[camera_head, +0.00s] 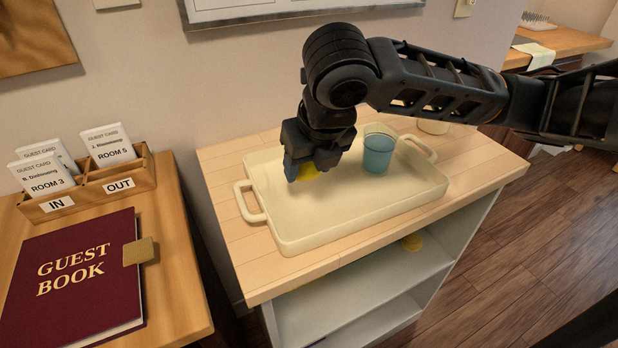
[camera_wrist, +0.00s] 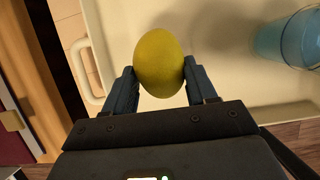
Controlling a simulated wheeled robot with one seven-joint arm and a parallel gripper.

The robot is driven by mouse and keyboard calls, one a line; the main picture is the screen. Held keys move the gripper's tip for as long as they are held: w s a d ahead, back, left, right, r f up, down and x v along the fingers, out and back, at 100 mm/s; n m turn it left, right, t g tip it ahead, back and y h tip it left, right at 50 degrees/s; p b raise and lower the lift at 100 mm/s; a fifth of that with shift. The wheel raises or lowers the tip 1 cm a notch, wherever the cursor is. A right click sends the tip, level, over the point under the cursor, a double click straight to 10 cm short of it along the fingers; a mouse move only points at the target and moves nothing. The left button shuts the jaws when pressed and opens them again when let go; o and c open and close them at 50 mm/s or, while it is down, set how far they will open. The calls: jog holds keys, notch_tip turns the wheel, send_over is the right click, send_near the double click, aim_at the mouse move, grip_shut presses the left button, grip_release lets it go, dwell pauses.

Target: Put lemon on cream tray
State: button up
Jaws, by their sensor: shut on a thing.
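The yellow lemon (camera_wrist: 159,62) sits between the two fingers of my gripper (camera_wrist: 161,85), which is shut on it. In the head view my gripper (camera_head: 303,172) is over the left part of the cream tray (camera_head: 330,228), and only a bit of the lemon (camera_head: 309,173) shows beneath it. The cream tray has raised rims and a handle at each end, and lies on a wooden-topped shelf unit. I cannot tell whether the lemon touches the tray floor or is just above it.
A blue cup (camera_head: 378,152) stands on the tray, right of my gripper. The tray's front middle is clear. A left table holds a red guest book (camera_head: 75,270) and a wooden card holder (camera_head: 90,190). A small yellow thing (camera_head: 412,242) lies on the shelf below.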

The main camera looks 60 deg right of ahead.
aim_at(309, 181)
jog(key=shift+f, duration=1.95)
jog(key=shift+f, duration=0.15)
jog(key=o, duration=1.2)
jog(key=p+v, duration=0.1)
jog(key=v, duration=0.5)
jog(key=shift+r, duration=0.25)
jog(key=shift+p+v, duration=0.75)
jog(key=shift+p, duration=0.45)
